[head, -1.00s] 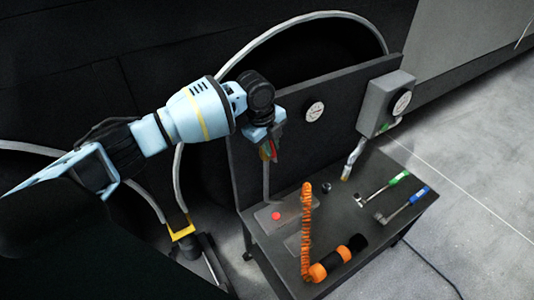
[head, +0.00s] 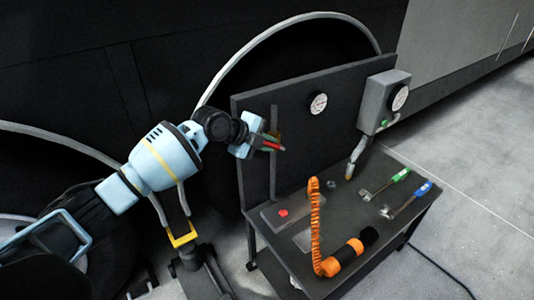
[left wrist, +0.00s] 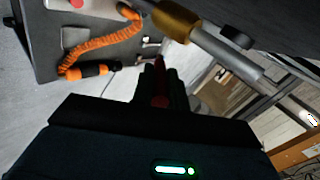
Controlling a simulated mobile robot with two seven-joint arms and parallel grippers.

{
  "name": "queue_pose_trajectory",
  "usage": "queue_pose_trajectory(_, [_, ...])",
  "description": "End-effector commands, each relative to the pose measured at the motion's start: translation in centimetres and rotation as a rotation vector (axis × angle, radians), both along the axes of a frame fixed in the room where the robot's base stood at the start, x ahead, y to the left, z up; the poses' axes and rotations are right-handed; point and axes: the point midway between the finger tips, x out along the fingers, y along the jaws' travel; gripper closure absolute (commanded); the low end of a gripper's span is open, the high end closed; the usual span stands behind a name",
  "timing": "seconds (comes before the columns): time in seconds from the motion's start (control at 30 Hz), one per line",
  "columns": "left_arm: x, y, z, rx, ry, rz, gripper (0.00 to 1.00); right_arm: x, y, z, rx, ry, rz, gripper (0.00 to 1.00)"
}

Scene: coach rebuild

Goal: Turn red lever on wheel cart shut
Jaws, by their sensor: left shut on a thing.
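The red lever (head: 273,147) is in front of the cart's dark upright panel, at a valve on a thin vertical pipe (head: 274,180). My left gripper (head: 264,144) reaches it from the left and is shut on it. In the left wrist view the red lever (left wrist: 160,92) lies between the dark fingers (left wrist: 160,80). There a brass valve body (left wrist: 176,20) sits on a grey pipe (left wrist: 225,52) just beyond the fingertips. The lever's joint with the valve is partly hidden. My right gripper is not in view.
The cart top (head: 345,215) holds an orange coiled hose (head: 316,220) with an orange-black handle (head: 347,253), and green-handled (head: 399,176) and blue-handled (head: 422,189) tools. A grey gauge box (head: 383,103) stands at the panel's right. A yellow-topped stand (head: 181,236) is left of the cart.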

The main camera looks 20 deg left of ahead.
Motion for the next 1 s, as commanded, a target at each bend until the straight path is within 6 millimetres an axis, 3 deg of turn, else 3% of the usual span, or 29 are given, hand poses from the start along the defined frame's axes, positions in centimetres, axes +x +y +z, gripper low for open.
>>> queue_pose_trajectory(0.03, [0.0, 0.1, -1.2, -0.018, -0.025, -0.003, 1.00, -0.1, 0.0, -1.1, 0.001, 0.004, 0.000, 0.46])
queue_pose_trajectory(0.37, [0.0, 0.4, -2.4, -0.123, -0.205, -0.002, 1.00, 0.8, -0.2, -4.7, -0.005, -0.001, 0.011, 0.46])
queue_pose_trajectory(0.8, [-0.4, 0.7, -4.2, -0.238, -0.400, -0.002, 1.00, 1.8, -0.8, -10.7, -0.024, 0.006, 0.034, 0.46])
queue_pose_trajectory(1.0, [-0.5, 0.7, -4.8, -0.282, -0.476, -0.002, 1.00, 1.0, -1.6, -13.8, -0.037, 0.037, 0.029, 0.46])
